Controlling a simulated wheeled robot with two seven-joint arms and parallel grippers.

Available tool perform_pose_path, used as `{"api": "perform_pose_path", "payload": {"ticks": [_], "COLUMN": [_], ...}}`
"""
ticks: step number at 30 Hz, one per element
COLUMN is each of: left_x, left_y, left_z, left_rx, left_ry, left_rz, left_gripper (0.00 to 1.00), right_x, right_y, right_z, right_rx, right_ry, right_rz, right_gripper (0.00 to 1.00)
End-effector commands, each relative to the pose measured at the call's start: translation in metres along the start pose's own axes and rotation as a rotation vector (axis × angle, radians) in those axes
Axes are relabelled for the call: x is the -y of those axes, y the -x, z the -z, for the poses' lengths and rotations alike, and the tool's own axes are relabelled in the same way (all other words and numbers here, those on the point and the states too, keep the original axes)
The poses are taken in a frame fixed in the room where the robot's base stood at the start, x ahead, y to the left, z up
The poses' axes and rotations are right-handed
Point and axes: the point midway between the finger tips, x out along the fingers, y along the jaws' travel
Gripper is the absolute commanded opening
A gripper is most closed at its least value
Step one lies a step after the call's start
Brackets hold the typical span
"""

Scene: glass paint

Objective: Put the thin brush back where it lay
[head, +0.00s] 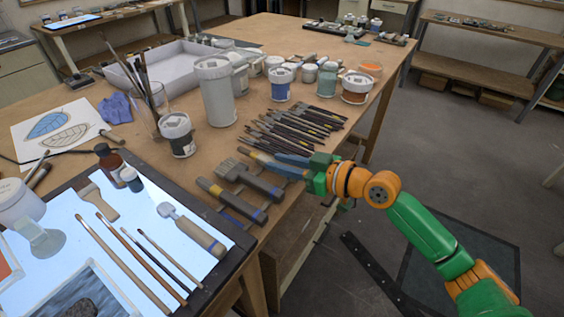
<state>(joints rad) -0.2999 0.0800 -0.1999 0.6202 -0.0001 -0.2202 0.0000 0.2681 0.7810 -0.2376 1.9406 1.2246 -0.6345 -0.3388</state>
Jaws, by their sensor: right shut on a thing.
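My right gripper (294,164) reaches in from the right, over the table's right edge. It is shut on a brush (262,158), whose tip end shows to the left of the jaws; the jaws hide much of the rest. The brush is low, close to the tabletop; I cannot tell whether it touches it. Just behind lies a row of several thin dark-handled brushes (292,126). In front lie thicker, grey-handled wide brushes (250,180). My left gripper is not in view.
A lit panel (150,215) at front left carries several long-handled brushes (143,262) and a scraper (193,232). A tall grey container (215,92) and paint jars (282,85) stand behind the brush row. Bare tabletop (215,145) shows left of the brushes.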

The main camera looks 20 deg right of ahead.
Motion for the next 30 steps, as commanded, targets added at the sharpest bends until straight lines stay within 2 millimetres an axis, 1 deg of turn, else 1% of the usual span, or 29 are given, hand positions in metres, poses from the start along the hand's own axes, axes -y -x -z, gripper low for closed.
{"api": "perform_pose_path", "payload": {"ticks": [5, 6, 8, 9, 10, 17, 20, 23, 27, 30], "left_x": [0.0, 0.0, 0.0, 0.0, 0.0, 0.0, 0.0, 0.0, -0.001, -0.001], "left_y": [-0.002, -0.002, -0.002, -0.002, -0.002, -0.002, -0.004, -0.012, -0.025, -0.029], "left_z": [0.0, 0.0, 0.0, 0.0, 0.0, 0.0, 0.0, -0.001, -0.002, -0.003], "left_rx": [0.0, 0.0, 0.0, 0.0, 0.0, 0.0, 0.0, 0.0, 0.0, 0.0], "left_ry": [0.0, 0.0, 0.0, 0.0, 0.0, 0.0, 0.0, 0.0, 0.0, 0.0], "left_rz": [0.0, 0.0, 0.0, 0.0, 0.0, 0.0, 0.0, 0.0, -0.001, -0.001], "left_gripper": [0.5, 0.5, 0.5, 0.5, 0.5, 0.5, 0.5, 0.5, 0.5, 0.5], "right_x": [0.0, 0.0, 0.0, 0.0, 0.0, 0.0, -0.001, -0.001, 0.0, -0.001], "right_y": [-0.001, -0.001, -0.001, -0.001, 0.0, -0.001, 0.003, 0.018, 0.046, 0.059], "right_z": [-0.002, -0.002, -0.002, -0.002, -0.002, -0.002, -0.003, -0.007, -0.009, -0.007], "right_rx": [-0.001, -0.001, -0.001, -0.001, -0.001, 0.0, 0.0, 0.003, 0.007, 0.003], "right_ry": [0.0, 0.0, 0.0, 0.0, 0.0, 0.0, 0.0, 0.003, 0.004, -0.002], "right_rz": [0.0, 0.0, 0.0, 0.0, 0.0, 0.0, -0.002, -0.002, 0.0, -0.003], "right_gripper": [0.0, 0.29, 0.45, 0.56, 0.61, 0.61, 0.61, 0.61, 0.61, 0.61]}}
